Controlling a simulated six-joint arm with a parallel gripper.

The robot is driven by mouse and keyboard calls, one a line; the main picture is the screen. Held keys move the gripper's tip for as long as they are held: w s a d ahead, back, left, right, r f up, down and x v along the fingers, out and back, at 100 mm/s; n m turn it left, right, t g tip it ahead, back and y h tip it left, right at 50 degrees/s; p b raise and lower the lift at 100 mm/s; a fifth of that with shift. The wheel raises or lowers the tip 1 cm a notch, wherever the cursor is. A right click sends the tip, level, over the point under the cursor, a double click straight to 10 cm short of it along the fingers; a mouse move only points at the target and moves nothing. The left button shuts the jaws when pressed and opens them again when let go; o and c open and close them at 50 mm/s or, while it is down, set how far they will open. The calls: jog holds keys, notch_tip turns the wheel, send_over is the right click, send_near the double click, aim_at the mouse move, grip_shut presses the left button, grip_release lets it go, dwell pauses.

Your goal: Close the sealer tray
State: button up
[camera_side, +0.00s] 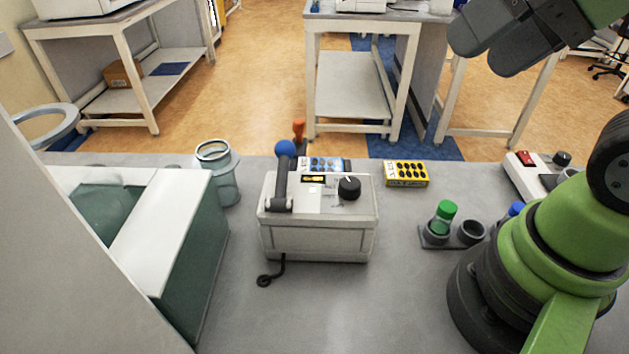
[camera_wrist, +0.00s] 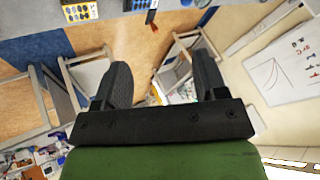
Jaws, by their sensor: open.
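The sealer (camera_side: 318,240) is a pale grey box on the bench, with a black dial and a dark lever tipped by a blue ball (camera_side: 285,148). The lever stands raised at its left side. I cannot make out a separate tray or whether it is out; the sealer's far side is hidden. An orange knob (camera_side: 298,128) shows behind it, and a red-orange handle (camera_wrist: 152,16) shows at the top of the wrist view. My gripper (camera_side: 478,54) is high at the upper right of the side view, well away from the sealer. Its fingers (camera_wrist: 163,78) are apart and empty.
A yellow blister pack (camera_side: 406,173) lies right of the sealer, with a holder (camera_side: 436,240) bearing a green-capped vial farther right. A clear jar (camera_side: 222,175) and a green-and-white machine (camera_side: 185,255) stand left. A red-switched device (camera_side: 530,165) is at right.

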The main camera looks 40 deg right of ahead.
jog(key=w+a+f+m+g+y, duration=0.1)
jog(key=w+m, duration=0.1)
jog(key=w, duration=0.1)
jog(key=w+f+m+g+y, duration=0.1)
jog(key=w+m+y, duration=0.1)
jog(key=w+a+f+m+g+y, duration=0.1)
jog(key=w+m, duration=0.1)
jog(key=w, duration=0.1)
jog(key=shift+w+a+m, duration=0.3)
jog(key=shift+a, duration=0.05)
jog(key=shift+c, duration=1)
jog(key=m+t+y, duration=0.1)
jog(key=m+t, duration=0.6)
jog(key=m, duration=1.1)
send_near(303, 121)
jog(key=w, duration=0.1)
jog(key=x, duration=1)
jog(key=shift+s+a+f, duration=0.15)
jog(key=shift+a+f, duration=0.05)
jog(key=shift+a, duration=0.1)
jog(key=shift+c, duration=0.4)
